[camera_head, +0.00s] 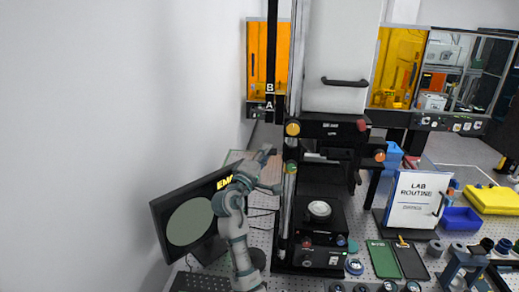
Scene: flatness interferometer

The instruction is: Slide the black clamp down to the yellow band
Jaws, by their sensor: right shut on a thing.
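A tall pale post (288,215) stands at the left of the black instrument. My right gripper (274,172) is at the left side of this post, below the yellow knob. It is shut on what seems to be the black clamp, but the clamp is too small and covered to make out clearly. A green knob (291,167) shows on the post beside the gripper. I cannot pick out the yellow band for certain; a round yellow knob (292,128) sits higher, at the post. My left gripper is not in view.
A monitor (160,222) stands left of my arm, close to it. The black instrument (335,130) rises right of the post, with a white round part (319,209) on its base. A LAB ROUTINE board (418,200) and a blue bin (461,219) are farther right.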

